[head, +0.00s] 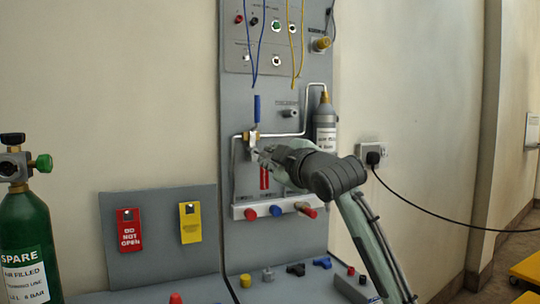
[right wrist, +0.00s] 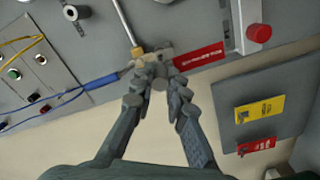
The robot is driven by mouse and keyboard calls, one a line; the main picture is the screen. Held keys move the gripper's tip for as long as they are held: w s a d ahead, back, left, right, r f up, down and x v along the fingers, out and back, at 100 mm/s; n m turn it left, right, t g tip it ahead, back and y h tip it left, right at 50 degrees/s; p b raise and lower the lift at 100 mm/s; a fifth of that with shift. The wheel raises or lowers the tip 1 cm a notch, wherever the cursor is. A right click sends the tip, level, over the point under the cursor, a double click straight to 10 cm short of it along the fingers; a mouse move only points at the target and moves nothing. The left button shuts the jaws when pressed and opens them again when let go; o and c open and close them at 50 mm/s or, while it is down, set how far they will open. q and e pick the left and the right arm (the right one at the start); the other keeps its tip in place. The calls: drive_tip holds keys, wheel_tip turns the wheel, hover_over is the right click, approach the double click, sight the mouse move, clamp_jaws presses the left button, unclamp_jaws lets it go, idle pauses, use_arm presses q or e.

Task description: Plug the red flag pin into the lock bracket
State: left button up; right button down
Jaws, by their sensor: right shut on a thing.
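The red flag pin's flag (head: 264,178) hangs just below my right gripper (head: 262,155), in front of the panel. In the right wrist view the flag (right wrist: 198,55) with white lettering sticks out to the right of the fingertips. My right gripper (right wrist: 160,82) is shut on the pin's head end, which the fingers hide. The lock bracket (head: 251,139) is at the valve with the blue lever (head: 257,108), right beside my fingertips. In the right wrist view the bracket area is partly hidden by the fingers, and I cannot tell whether the pin is inside it. My left gripper is not in view.
A white rack (head: 240,212) with red and blue knobs is below the flag. A grey cylinder (head: 325,128) stands right of the valve. Blue and yellow cords (head: 297,55) hang above. Red and yellow tags (head: 190,222) hang on the left board. A green cylinder (head: 25,245) stands at far left.

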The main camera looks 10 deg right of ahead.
drive_tip(key=shift+p, duration=0.4)
idle(0.4)
drive_tip(key=shift+w+a+r+p, duration=0.15)
drive_tip(key=shift+w+p, duration=0.25)
drive_tip(key=shift+w, duration=0.5)
drive_tip(key=shift+w+a+f+p, duration=0.1)
drive_tip(key=shift+w+a+p, duration=0.2)
drive_tip(key=shift+w, duration=0.6)
drive_tip(key=shift+w+a+r+p, duration=0.1)
drive_tip(key=shift+w+p, duration=0.35)
drive_tip(key=shift+w, duration=0.45)
idle(0.3)
drive_tip(key=c, duration=1.4)
unclamp_jaws()
drive_tip(key=shift+c, duration=0.2)
drive_tip(key=s+d, duration=0.2)
drive_tip(key=s, duration=0.9)
drive_tip(key=shift+s+d, duration=0.15)
drive_tip(key=shift+s, duration=0.25)
